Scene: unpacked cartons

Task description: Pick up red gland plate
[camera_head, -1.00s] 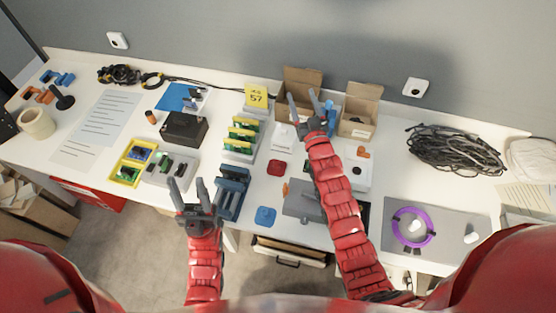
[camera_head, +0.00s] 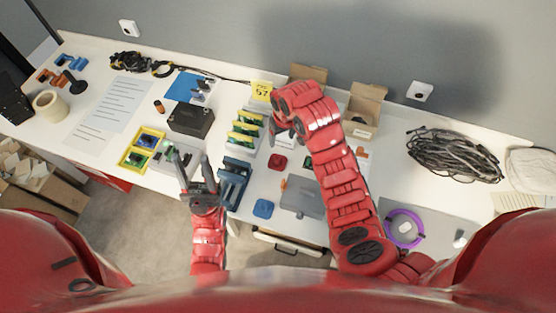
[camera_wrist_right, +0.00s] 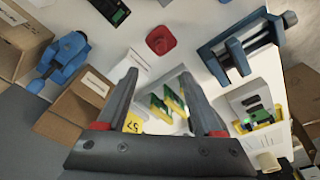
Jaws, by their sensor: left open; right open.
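The red gland plate (camera_head: 277,161) lies flat on the white table, right of the rack of green and yellow boards. It also shows in the right wrist view (camera_wrist_right: 160,40), top centre, beyond my fingertips. My right gripper (camera_head: 279,131) is open and empty, its fingers partly hidden by its own wrist, above the table behind the plate. In the right wrist view its fingers (camera_wrist_right: 158,75) are spread and do not touch the plate. My left gripper (camera_head: 193,164) is open and empty at the table's front edge, left of the blue fixture.
A blue plate (camera_head: 263,208) lies near the front edge. The blue fixture (camera_head: 234,184) and board rack (camera_head: 243,137) stand left of the red plate. Open cartons (camera_head: 365,108) stand at the back.

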